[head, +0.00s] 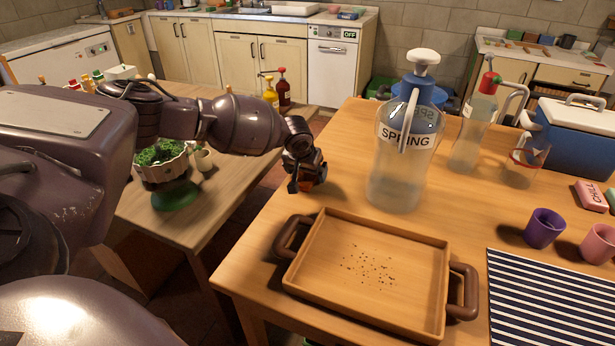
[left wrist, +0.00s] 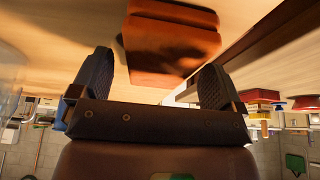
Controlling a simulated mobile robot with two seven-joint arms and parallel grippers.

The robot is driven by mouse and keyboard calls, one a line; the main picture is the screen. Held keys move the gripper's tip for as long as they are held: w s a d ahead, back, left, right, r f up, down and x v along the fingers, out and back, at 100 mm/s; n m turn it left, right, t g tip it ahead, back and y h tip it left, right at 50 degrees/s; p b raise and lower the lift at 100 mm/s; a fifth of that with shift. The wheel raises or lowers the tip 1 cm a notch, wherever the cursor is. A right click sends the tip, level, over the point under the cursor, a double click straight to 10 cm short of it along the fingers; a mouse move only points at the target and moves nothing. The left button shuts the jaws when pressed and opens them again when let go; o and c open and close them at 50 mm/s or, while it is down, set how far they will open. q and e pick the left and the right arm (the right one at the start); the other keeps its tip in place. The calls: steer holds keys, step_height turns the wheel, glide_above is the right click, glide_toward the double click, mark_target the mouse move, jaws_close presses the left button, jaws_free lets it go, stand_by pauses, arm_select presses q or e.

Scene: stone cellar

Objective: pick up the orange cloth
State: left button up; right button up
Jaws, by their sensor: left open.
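The orange cloth (left wrist: 170,45) looks like a folded block on the wooden table in the left wrist view. In the head view only a small orange patch (head: 312,185) of it shows, behind and below my left gripper (head: 303,186). In the left wrist view the two fingers of my left gripper (left wrist: 156,62) are apart, one on each side of the cloth's near part. I cannot tell if they touch it. My right gripper is not in view.
A wooden tray (head: 335,226) with crumbs lies just in front of the gripper. A large SPRING bottle (head: 396,170) stands close on its right. A striped mat (head: 550,310) and purple cup (head: 544,228) are farther right. A gap separates this table from the left one.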

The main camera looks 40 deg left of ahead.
arm_select(q)
steer(key=c, duration=1)
step_height(320, 180, up, 9)
steer(key=shift+f+p, duration=0.2)
steer(key=shift+p, duration=0.75)
steer(key=shift+r+p, duration=0.95)
steer(key=shift+r, duration=4.75)
